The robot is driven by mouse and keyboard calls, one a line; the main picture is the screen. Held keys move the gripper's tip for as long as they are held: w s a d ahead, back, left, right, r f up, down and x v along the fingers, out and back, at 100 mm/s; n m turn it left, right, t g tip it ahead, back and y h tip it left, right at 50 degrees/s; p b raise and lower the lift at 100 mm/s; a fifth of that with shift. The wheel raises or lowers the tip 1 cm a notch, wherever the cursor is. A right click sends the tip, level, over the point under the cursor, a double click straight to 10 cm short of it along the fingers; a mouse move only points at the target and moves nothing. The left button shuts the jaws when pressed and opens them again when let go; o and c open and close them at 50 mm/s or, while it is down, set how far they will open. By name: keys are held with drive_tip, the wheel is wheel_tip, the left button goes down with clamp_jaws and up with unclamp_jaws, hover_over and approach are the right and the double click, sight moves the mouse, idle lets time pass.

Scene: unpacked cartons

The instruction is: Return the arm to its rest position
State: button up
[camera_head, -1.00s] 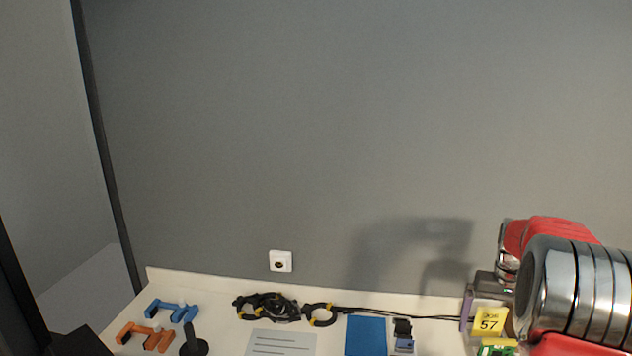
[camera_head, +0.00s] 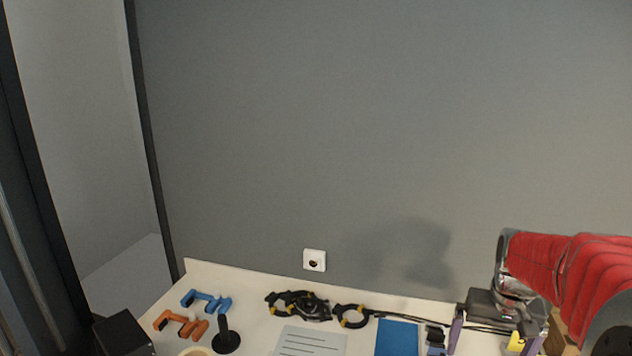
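My red and metal arm (camera_head: 570,275) comes in from the right edge. My gripper (camera_head: 494,343) hangs from its end, pointing down in front of the counter. Its two purple fingers stand well apart, so it is open. Nothing is seen held between them, though the fingertips lie at or below the picture's lower edge.
The white counter (camera_head: 240,282) holds blue (camera_head: 207,302) and orange (camera_head: 181,324) clamps, a black stand (camera_head: 226,338), a coiled black cable (camera_head: 298,305), a grey sheet (camera_head: 312,341) and a blue panel (camera_head: 397,338). A brown box (camera_head: 560,338) is partly behind my arm. The wall has a socket (camera_head: 314,260).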

drive_tip(key=s+a+r+n+t, duration=0.2)
drive_tip(key=s+a+r, duration=0.1)
drive_tip(key=s+a, duration=0.4)
drive_tip(key=s+a+r+n+t, duration=0.2)
drive_tip(key=s+a, duration=0.5)
drive_tip(key=a, duration=0.7)
drive_tip(key=shift+s+r+n+y, duration=0.3)
drive_tip(key=shift+s+r, duration=0.05)
drive_tip(key=shift+r, duration=0.25)
drive_tip(key=shift+s, duration=0.1)
